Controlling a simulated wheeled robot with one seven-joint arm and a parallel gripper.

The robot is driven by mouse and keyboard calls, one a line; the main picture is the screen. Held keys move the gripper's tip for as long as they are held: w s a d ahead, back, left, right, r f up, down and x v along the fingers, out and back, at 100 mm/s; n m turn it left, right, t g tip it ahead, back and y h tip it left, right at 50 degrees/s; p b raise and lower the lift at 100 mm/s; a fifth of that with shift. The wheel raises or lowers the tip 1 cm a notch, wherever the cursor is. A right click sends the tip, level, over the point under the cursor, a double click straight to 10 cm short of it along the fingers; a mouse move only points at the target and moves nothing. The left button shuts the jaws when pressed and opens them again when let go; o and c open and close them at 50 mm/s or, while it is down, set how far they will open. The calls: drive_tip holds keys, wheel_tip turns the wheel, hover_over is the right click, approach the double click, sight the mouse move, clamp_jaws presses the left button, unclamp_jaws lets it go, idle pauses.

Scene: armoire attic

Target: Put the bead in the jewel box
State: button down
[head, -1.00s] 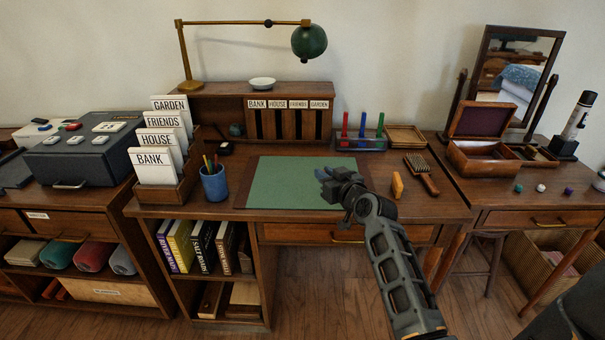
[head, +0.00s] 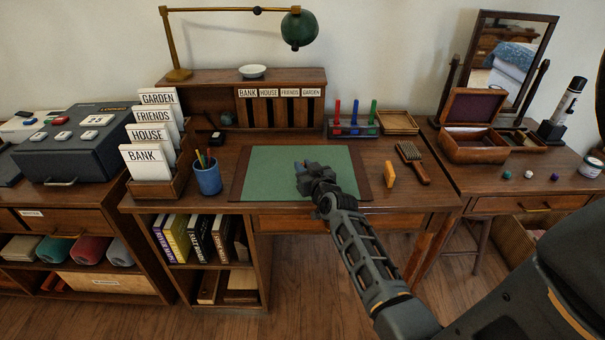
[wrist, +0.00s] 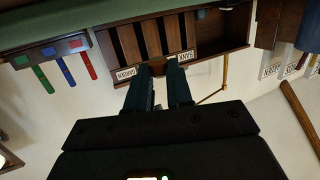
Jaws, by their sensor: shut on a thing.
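My gripper (head: 308,176) is over the green desk mat (head: 272,190) in the head view. In the wrist view the two dark fingers (wrist: 158,66) are closed on a small brown thing (wrist: 157,61), mostly hidden between the tips; I cannot tell its shape. The jewel box (head: 474,150) is a wooden box with its lid up and a purple lining, on the right-hand table. Three small beads lie in front of it: green (head: 507,175), white (head: 529,174) and purple (head: 554,177). My gripper is well left of them.
A hairbrush (head: 412,162) and an orange block (head: 390,174) lie right of the mat. A wooden tray (head: 398,122) and colored pegs (head: 354,118) stand behind. A mirror (head: 507,60) stands behind the box, a dark-based flashlight (head: 567,104) and a jar (head: 591,167) to its right.

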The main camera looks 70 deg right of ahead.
drive_tip(key=shift+w+a+f, duration=0.1)
drive_tip(key=shift+w+f, duration=0.05)
drive_tip(key=shift+w, duration=0.05)
drive_tip(key=shift+f+b, duration=1.35)
drive_tip(key=shift+f, duration=0.7)
drive_tip(key=shift+f, duration=0.15)
drive_tip(key=c, duration=1)
unclamp_jaws()
